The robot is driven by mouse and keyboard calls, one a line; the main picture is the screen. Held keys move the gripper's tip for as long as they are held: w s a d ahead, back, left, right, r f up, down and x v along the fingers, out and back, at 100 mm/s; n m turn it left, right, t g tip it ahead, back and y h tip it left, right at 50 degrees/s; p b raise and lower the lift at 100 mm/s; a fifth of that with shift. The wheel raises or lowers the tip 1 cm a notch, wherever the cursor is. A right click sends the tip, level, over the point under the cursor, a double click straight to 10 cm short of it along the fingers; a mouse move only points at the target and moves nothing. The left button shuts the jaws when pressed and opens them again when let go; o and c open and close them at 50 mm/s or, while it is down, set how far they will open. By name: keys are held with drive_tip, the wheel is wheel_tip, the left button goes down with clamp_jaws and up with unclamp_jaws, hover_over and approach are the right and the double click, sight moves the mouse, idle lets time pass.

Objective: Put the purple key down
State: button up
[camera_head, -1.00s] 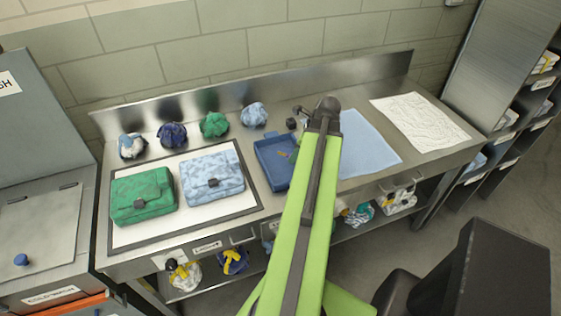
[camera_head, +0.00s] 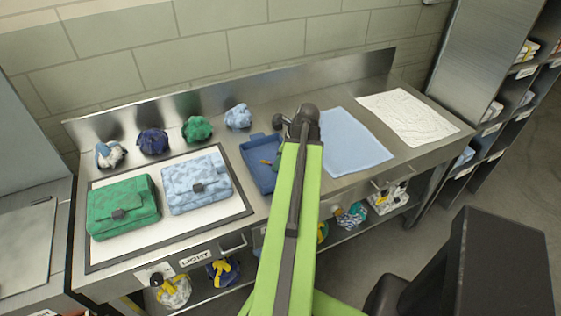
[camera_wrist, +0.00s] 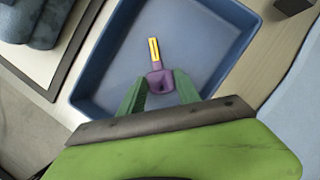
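The purple key (camera_wrist: 160,81) has a yellow strip along its shaft and a hole in its bow. In the wrist view its shaft points away from me. My gripper (camera_wrist: 161,84) has green fingers on either side of the bow, and they look shut on it. The key is over the floor of the blue tray (camera_wrist: 229,72), inside its rim; I cannot tell whether it touches the floor. In the head view the tray (camera_head: 258,181) is partly hidden by my arm, and the key is only a small speck there.
Left of the tray, a green bag (camera_head: 122,207) and a light blue bag (camera_head: 196,184) lie on a framed white mat (camera_head: 165,229). Several crumpled bundles sit behind. A blue cloth (camera_head: 350,145) and a white cloth (camera_head: 408,117) lie to the right. A small dark block (camera_wrist: 293,5) is beside the tray.

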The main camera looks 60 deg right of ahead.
drive_tip(key=o, duration=0.3)
drive_tip(key=p+v, duration=1.1)
drive_tip(key=v, duration=0.1)
drive_tip(key=shift+d+r, duration=0.1)
drive_tip(key=shift+r, duration=0.05)
